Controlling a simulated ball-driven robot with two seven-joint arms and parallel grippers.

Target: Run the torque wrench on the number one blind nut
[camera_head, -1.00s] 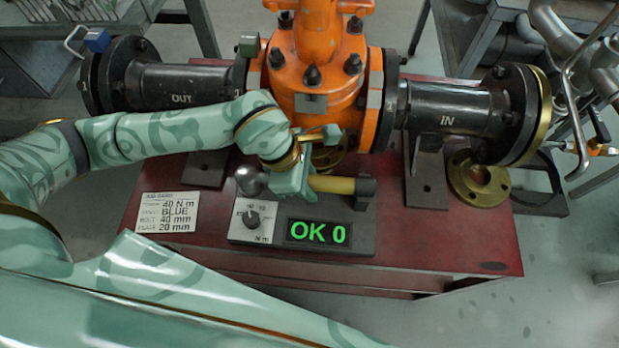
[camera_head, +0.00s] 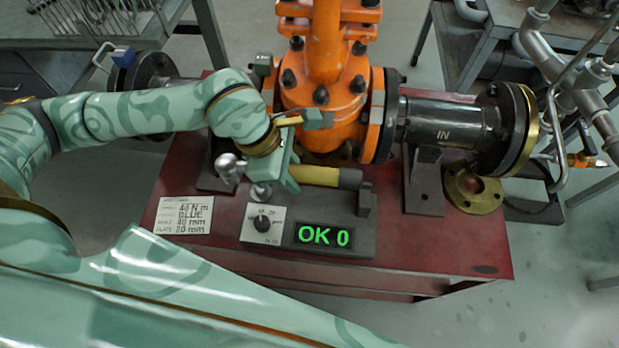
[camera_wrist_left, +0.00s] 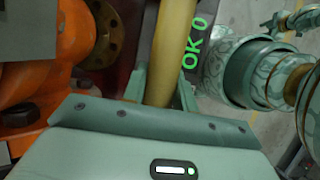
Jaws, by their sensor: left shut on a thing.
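My left gripper (camera_head: 290,172) is shut on the yellow handle of the torque wrench (camera_head: 318,175). The wrench lies nearly level just above its dark stand (camera_head: 338,218), its metal head (camera_head: 228,165) to the left and dark grip end to the right. In the left wrist view the yellow handle (camera_wrist_left: 172,45) runs up from between the fingers (camera_wrist_left: 160,92). My arm partly hides the pipe there, and I cannot make out the number one nut. My right gripper is out of view.
A white card (camera_head: 183,215) lies on the red bench (camera_head: 430,250). The orange valve (camera_head: 325,95) stands close behind my gripper. A brass ring flange (camera_head: 473,190) lies at right.

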